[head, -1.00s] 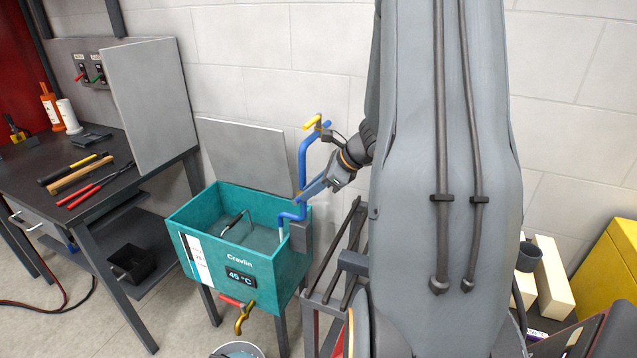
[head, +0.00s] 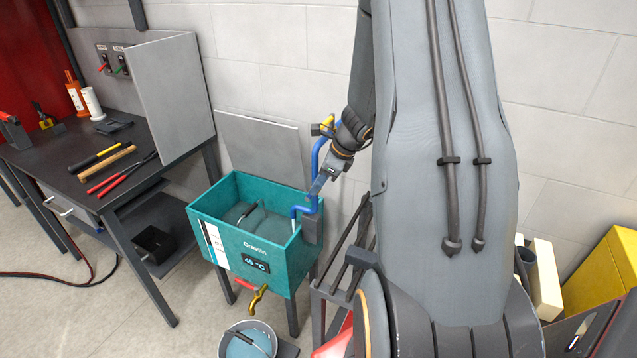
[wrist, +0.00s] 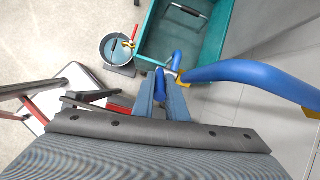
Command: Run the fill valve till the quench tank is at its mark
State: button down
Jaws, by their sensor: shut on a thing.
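The teal quench tank (head: 287,278) stands on legs, with a white level strip (head: 214,245) on its front and a display reading 45 °C. Grey-blue liquid (head: 238,213) lies inside below the rim; its height against the mark is too small to read. A blue fill pipe (head: 316,160) with a yellow piece (head: 327,123) at its top rises at the tank's right end. My gripper (head: 316,188) is beside this pipe. In the wrist view, my gripper (wrist: 160,90) is shut on a blue handle (wrist: 160,78) by the pipe; the fingers hide part of it.
A brass drain tap (head: 258,298) with a red handle sits above a bucket (head: 228,345) holding bluish liquid. A dark workbench (head: 65,160) with tools stands left. A grey panel (head: 262,145) is behind the tank. A yellow box (head: 610,265) is at right.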

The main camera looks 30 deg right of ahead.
jog(key=c, duration=1.8)
grip_release()
jog(key=shift+o, duration=0.2)
jog(key=b+v, duration=0.1)
jog(key=v, duration=0.6)
jog(key=shift+s+d+r, duration=0.2)
jog(key=shift+r, duration=0.05)
